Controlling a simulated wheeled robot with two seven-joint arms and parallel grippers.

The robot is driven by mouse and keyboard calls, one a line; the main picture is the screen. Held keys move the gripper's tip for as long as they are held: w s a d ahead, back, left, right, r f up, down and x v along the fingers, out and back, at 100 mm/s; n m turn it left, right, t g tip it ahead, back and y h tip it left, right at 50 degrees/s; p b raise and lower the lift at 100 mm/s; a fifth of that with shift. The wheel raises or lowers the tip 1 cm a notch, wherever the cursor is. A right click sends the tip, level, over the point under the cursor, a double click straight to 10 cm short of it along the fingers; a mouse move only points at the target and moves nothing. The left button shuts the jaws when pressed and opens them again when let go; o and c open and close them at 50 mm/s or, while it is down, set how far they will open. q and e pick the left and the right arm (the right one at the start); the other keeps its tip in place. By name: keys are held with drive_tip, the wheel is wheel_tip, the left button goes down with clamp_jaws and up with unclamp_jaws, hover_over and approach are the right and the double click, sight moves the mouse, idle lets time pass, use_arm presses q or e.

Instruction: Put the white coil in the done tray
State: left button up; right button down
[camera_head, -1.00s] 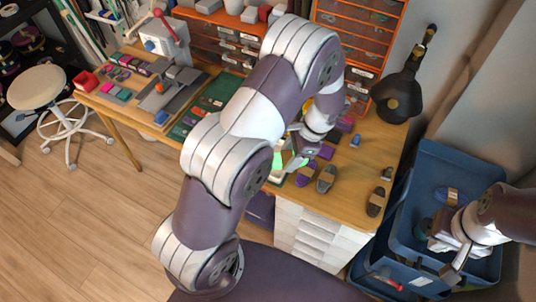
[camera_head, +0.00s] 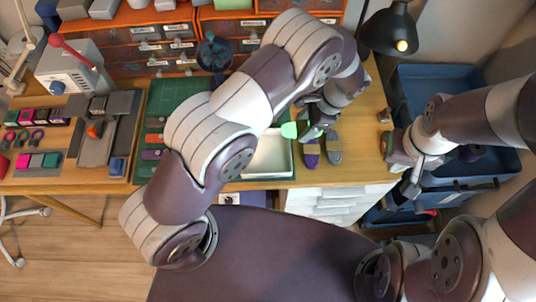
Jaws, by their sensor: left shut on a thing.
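My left gripper (camera_head: 307,128) is at the right edge of a shallow white tray (camera_head: 268,157) on the bench; I cannot tell its height above it. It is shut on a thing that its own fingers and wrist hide. A bright green patch (camera_head: 289,130) shows at the fingers' left side; I cannot tell if it is part of the gripper. I cannot make out the white coil, and no label shows that the white tray is the done tray. My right gripper (camera_head: 411,177) is in front of the blue bin; its jaw opening is unclear.
A purple shuttle-like piece (camera_head: 312,153) and a grey one (camera_head: 334,150) lie right of the tray. A green mat (camera_head: 165,97) lies to the left. A black lamp (camera_head: 395,32) stands at the back right. A blue bin (camera_head: 480,88) stands beyond the bench's right edge.

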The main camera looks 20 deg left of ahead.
sight(294, 129)
use_arm(q)
drive_tip(key=a+p, duration=0.1)
drive_tip(key=s+a+f+p, duration=0.1)
drive_tip(key=a+p, duration=0.1)
drive_tip(key=shift+s+a+f, duration=0.1)
drive_tip(key=shift+s+f, duration=0.05)
drive_tip(key=shift+f, duration=0.2)
drive_tip(key=s+a+f, duration=0.1)
drive_tip(key=a, duration=0.1)
drive_tip(key=a+f, duration=0.1)
drive_tip(key=a, duration=0.1)
drive_tip(key=s+a+f+p, duration=0.1)
drive_tip(key=shift+s+a+f, duration=0.3)
drive_tip(key=shift+a, duration=0.1)
drive_tip(key=shift+s+a+f, duration=0.15)
drive_tip(key=shift+f, duration=0.15)
wheel_tip(294, 129, down, 4)
drive_tip(key=shift+a+f, duration=0.1)
use_arm(e)
drive_tip(key=shift+a+r, duration=0.25)
drive_tip(key=shift+r, duration=0.3)
drive_tip(key=shift+a+r, duration=0.2)
drive_tip(key=shift+r, duration=0.3)
drive_tip(key=shift+s, duration=0.1)
